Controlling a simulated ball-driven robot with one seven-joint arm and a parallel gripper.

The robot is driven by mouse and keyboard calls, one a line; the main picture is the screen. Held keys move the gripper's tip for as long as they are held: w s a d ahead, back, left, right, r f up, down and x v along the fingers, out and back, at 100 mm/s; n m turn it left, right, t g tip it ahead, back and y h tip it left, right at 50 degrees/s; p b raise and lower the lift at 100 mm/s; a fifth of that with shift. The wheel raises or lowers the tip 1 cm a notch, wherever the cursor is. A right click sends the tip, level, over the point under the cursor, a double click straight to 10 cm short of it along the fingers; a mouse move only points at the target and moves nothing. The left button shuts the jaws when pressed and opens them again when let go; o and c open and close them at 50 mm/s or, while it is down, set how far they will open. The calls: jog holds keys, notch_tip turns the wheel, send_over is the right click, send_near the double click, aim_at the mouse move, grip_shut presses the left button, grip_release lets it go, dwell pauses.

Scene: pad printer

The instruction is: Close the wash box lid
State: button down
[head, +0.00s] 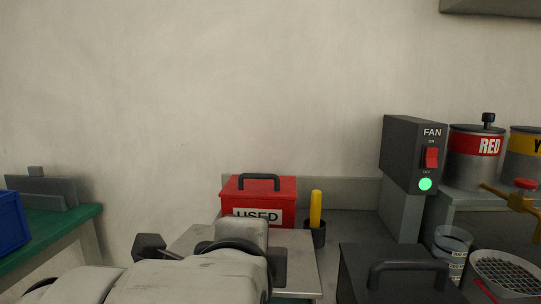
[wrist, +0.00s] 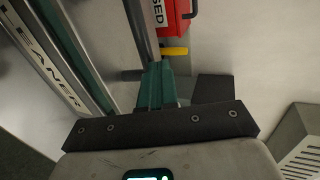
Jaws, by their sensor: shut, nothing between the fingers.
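A red box labelled "USED" (head: 284,188) stands at the back of the bench, with a dark handle on its top, and its lid looks shut. Part of it also shows at the top of the wrist view (wrist: 173,20). A dark box with a black handle (head: 400,283) stands at the lower right, cut off by the frame. No label reading "wash" shows, so I cannot tell which is the wash box. My gripper (wrist: 155,85) has its teal fingers together and empty, apart from the red box. My arm hides its fingers in the head view.
A yellow-handled tool stands in a dark cup (head: 317,235) beside the red box. A fan switch box (head: 408,150) with a green light, paint cans (head: 475,165), a clear cup (head: 451,248) and a mesh-topped container (head: 505,274) are on the right. A green table (head: 55,230) is left.

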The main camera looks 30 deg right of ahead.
jog(key=shift+s+a+f+t+h+b, duration=0.15)
jog(key=shift+f+t+h+b, duration=0.1)
jog(key=shift+f+b, duration=0.5)
jog(key=shift+s+f+t+h+b, duration=0.2)
jog(key=shift+f+b, duration=0.2)
jog(key=shift+b, duration=0.55)
jog(key=shift+s+a+f+t+h+b, duration=0.15)
jog(key=shift+f+t+b, duration=0.1)
jog(key=shift+f+b, duration=0.5)
jog(key=shift+d+r, duration=0.1)
jog(key=shift+r, duration=0.1)
